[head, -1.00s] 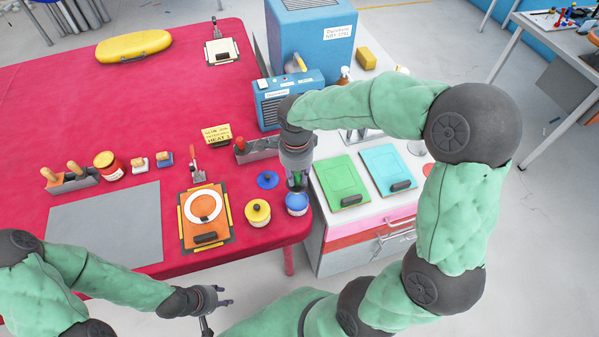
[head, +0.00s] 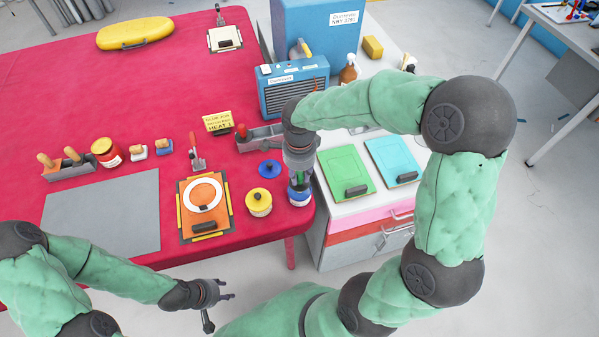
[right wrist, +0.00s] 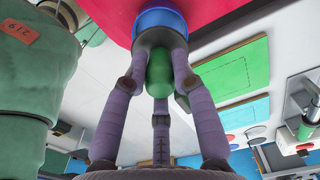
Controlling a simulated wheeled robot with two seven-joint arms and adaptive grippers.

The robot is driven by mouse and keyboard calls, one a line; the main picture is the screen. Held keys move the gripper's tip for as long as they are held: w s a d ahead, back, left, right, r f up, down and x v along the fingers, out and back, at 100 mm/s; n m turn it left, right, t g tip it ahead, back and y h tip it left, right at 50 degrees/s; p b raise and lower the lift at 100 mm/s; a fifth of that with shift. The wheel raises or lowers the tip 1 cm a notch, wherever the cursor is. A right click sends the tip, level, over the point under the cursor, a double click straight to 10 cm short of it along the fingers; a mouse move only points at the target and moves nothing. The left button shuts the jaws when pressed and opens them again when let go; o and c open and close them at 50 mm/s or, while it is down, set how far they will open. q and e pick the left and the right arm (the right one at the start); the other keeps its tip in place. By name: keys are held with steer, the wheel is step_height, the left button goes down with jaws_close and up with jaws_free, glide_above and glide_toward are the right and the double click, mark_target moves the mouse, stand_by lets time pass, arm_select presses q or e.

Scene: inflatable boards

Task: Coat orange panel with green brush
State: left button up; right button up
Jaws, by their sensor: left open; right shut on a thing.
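The orange panel (head: 189,222) lies on the red table, with a white ring on its face, a dark handle and yellow strips at its edges. My right gripper (head: 299,184) points down at the blue pot (head: 300,198) at the table's right corner. It is shut on the green brush (right wrist: 159,74), whose green handle shows between the fingers in the right wrist view. The brush's lower end is hidden at the pot's mouth (right wrist: 160,20). My left gripper (head: 228,296) is open and empty, off the table's front edge.
A blue lid (head: 270,169) and a yellow-lidded pot (head: 259,203) stand between panel and blue pot. A red-handled clamp (head: 197,155) rises behind the panel. A grey mat (head: 102,215) is bare. Green (head: 345,170) and cyan (head: 392,158) boards lie on the cabinet at right.

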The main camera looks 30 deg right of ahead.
steer(key=shift+s+f+b, duration=0.1)
steer(key=shift+f+b, duration=0.5)
stand_by(2.2)
steer(key=shift+r, duration=0.1)
steer(key=shift+r+p, duration=2.45)
steer(key=shift+r, duration=1.05)
